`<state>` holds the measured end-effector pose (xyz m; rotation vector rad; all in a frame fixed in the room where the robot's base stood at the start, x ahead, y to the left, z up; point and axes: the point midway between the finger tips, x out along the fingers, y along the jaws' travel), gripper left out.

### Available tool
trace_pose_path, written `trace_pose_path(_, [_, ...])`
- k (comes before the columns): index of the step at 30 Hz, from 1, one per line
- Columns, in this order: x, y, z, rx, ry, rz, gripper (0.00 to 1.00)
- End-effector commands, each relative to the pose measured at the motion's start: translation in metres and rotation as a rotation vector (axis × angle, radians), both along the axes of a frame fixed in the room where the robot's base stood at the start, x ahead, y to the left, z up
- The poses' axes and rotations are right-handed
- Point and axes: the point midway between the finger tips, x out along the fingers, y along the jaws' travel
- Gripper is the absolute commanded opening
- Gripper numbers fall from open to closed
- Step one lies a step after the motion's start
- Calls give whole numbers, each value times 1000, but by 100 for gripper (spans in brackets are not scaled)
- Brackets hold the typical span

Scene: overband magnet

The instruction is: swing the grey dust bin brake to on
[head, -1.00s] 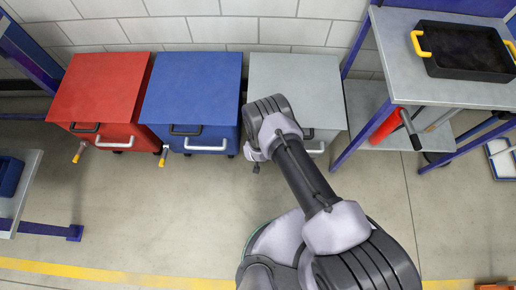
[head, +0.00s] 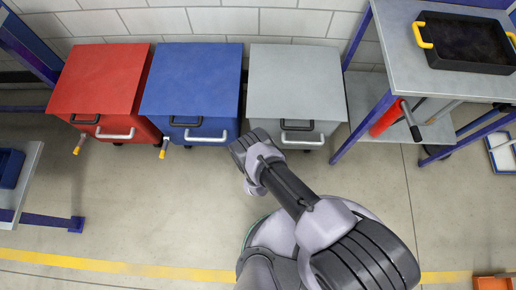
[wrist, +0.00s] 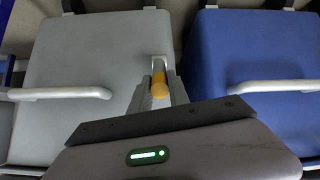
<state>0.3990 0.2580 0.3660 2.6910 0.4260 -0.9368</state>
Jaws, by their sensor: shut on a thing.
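The grey dust bin (head: 295,85) stands at the right of a row of three bins. Its brake lever (wrist: 159,84), with a yellow grip and a pale mount, shows in the wrist view beside the bin's front edge, on the side towards the blue bin. My gripper (wrist: 160,95) is shut on the lever's yellow grip, a finger on either side. In the head view my arm hides the lever and fingertips. The lever's exact angle is hard to tell.
The blue bin (head: 192,85) and red bin (head: 100,85) stand to the left, each with its own yellow-tipped lever. A workbench (head: 400,75) with a black tray (head: 465,45) stands at right. The floor in front is clear.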

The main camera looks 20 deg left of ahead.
Motion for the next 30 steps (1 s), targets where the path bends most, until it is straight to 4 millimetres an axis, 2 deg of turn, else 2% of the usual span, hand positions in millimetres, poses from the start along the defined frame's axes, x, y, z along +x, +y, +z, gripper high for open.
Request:
trace_pose_path(5, [-1,-1,-6,11,-48,-1,0])
trace_pose_path(20, [-1,-1,-6,17,-71,-2,0])
trace_pose_path(21, [-1,-1,-6,17,-71,-2,23])
trace_pose_path(24, [-1,-1,-6,16,-71,-2,43])
trace_pose_path(30, [0,0,-6,17,-72,-1,43])
